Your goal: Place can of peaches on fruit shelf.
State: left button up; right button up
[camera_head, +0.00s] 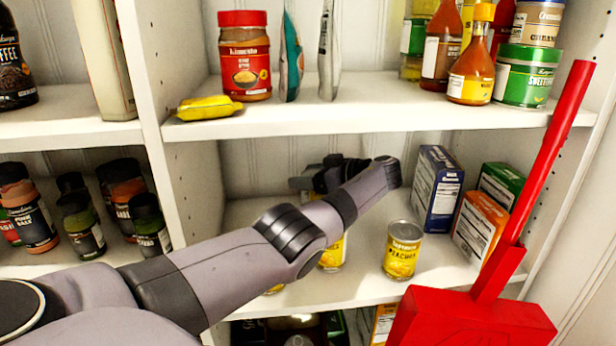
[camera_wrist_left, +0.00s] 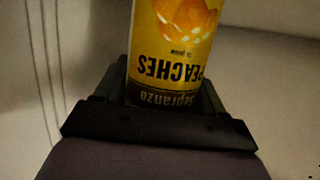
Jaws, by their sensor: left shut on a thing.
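My left arm reaches from the left across the middle shelf (camera_head: 300,292). My left gripper (camera_head: 325,178) is in the back of that shelf, partly hidden by my own wrist. In the left wrist view it is shut on a yellow can of peaches (camera_wrist_left: 172,55), whose label appears upside down there. Another can of peaches (camera_head: 402,252) stands upright on the middle shelf, right of my arm. A further yellow can (camera_head: 333,252) is partly hidden by my forearm. My right gripper is not in view.
Blue (camera_head: 438,187), orange (camera_head: 478,228) and green (camera_head: 502,184) boxes stand at the shelf's right. A red long-handled tool (camera_head: 475,320) is in the right foreground. A peanut butter jar (camera_head: 245,58) and yellow packet (camera_head: 208,107) are on the shelf above. Spice jars (camera_head: 82,215) stand left of the divider.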

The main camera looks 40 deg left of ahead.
pick_arm(q)
jog(key=o, duration=1.3)
jog(key=shift+f, duration=0.1)
jog(key=b+v, duration=0.1)
jog(key=v, duration=0.6)
jog(key=shift+d+r+b, duration=0.25)
jog(key=shift+b, duration=0.15)
